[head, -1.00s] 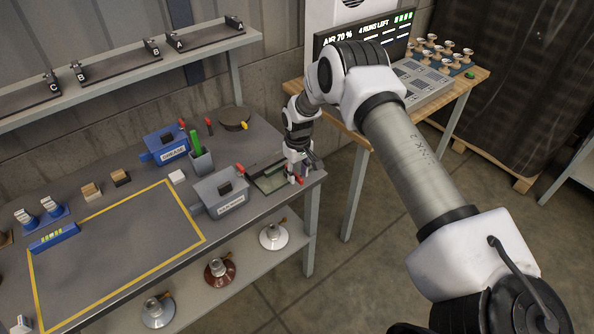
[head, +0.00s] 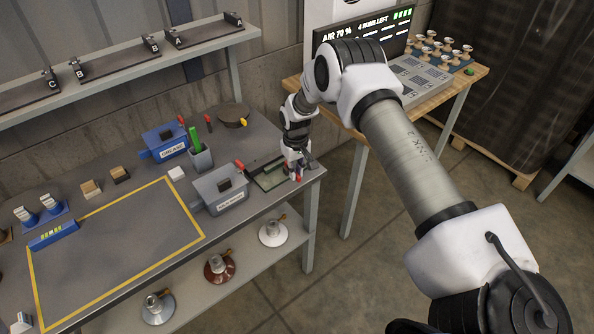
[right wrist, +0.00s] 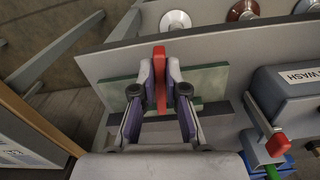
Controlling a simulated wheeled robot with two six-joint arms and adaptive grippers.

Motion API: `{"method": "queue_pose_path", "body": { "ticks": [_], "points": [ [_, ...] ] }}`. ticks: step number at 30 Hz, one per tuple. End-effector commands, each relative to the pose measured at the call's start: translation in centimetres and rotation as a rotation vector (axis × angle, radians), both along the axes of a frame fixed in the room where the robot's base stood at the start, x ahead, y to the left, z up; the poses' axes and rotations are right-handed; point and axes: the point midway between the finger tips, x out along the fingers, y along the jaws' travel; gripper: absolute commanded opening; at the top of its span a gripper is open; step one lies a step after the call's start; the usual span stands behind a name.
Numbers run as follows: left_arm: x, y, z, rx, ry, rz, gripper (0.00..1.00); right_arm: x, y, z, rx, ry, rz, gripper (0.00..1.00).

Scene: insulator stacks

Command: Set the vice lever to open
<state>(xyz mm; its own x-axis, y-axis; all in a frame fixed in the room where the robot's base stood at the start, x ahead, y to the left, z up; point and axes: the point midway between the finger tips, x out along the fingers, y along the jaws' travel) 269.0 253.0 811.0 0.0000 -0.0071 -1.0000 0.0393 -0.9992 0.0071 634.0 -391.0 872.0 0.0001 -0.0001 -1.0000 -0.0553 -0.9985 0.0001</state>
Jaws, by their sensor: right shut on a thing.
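A red lever (right wrist: 160,72) stands between the fingertips of my right gripper (right wrist: 160,85) in the right wrist view. The fingers are shut on it from both sides. Behind it is a flat green plate (right wrist: 207,80) on a grey surface. In the head view my right gripper (head: 297,173) is low at the bench's right end, beside the dark, green-topped fixture (head: 268,178). Only a little red shows there, and the fingers partly hide the lever. I cannot read the lever's setting. My left gripper is not in view.
A grey box labelled WASH (right wrist: 297,80) with a red-tipped handle stands close by; a blue box (head: 165,143) is farther back. A green item stands in a grey cup (head: 201,160). Insulators (head: 272,233) sit on the shelf below. The yellow-outlined area (head: 115,250) is mostly clear.

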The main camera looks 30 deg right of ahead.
Motion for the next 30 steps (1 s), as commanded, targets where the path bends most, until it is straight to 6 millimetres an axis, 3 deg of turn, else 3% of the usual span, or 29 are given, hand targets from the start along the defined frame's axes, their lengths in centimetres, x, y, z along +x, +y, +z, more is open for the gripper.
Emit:
{"method": "queue_pose_path", "body": {
  "ticks": [30],
  "points": [
    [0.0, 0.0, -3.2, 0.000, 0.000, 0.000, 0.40, 2.2, 4.0, -0.3, 0.000, 0.000, -0.905, 0.00]
  ]
}}
